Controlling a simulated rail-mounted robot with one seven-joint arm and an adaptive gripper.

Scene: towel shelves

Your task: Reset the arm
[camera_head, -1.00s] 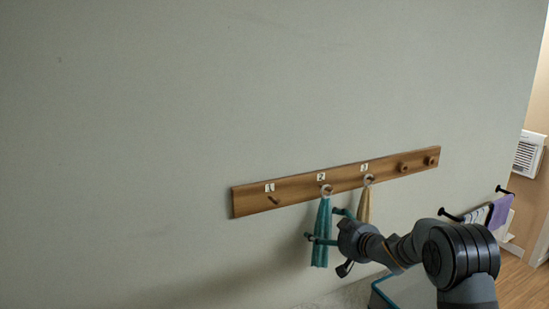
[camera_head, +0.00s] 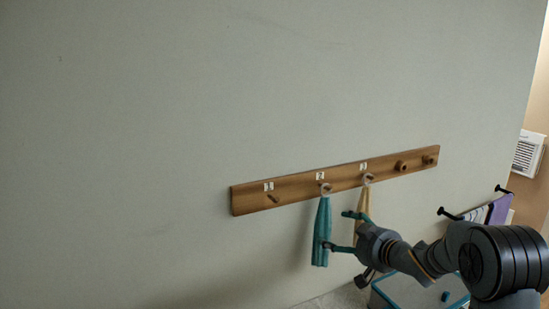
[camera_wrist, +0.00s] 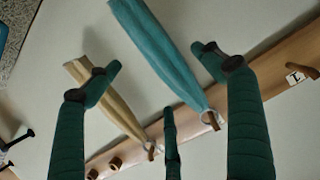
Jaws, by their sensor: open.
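My gripper (camera_head: 341,231) is open, with its teal fingers spread in front of the wall below the peg rack; nothing shows between them. The wooden rack (camera_head: 298,187) has several pegs, with labels 1, 2 and 3 above the left ones. A teal towel (camera_head: 321,232) hangs by a ring on peg 2, just left of my gripper. A tan towel (camera_head: 362,203) hangs by a ring on peg 3, partly hidden behind my gripper. In the wrist view the teal towel (camera_wrist: 160,50) and tan towel (camera_wrist: 110,100) hang beyond the open fingers (camera_wrist: 168,75).
Peg 1 (camera_head: 273,198) is bare. At the right, black rods (camera_head: 449,214) carry a purple towel (camera_head: 500,209) and a striped one. A teal-edged box (camera_head: 408,292) stands below my arm. The wall to the left is clear.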

